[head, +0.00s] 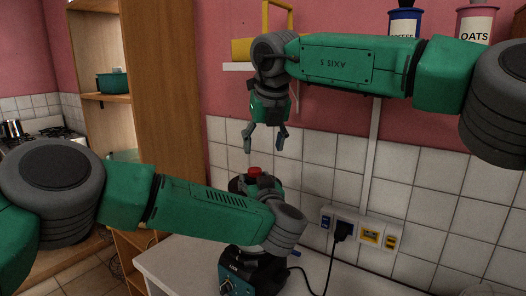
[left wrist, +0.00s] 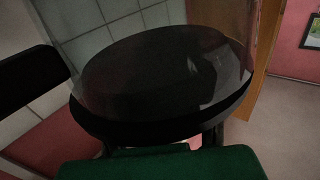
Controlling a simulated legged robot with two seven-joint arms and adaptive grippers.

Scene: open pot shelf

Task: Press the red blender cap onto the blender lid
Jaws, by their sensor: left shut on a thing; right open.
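The red cap (head: 255,171) sits at the top of the black blender lid (head: 236,184), below my right gripper. I cannot tell whether it is fully seated. My right gripper (head: 265,138) points down, open and empty, a short gap above the cap. My left gripper (head: 262,186) is shut on the lid and partly hides it. In the left wrist view the dark round lid (left wrist: 150,80) fills the middle, with clear jar wall around it; the red cap does not show there. The blender base (head: 250,272) stands on the counter, partly hidden behind my left arm.
The white counter (head: 180,268) is mostly clear. A tiled wall with sockets (head: 360,232) and a black plug stands close behind. Above, a shelf (head: 236,67) holds a yellow item (head: 242,50) and canisters (head: 475,22). A wooden cabinet (head: 160,100) stands at left.

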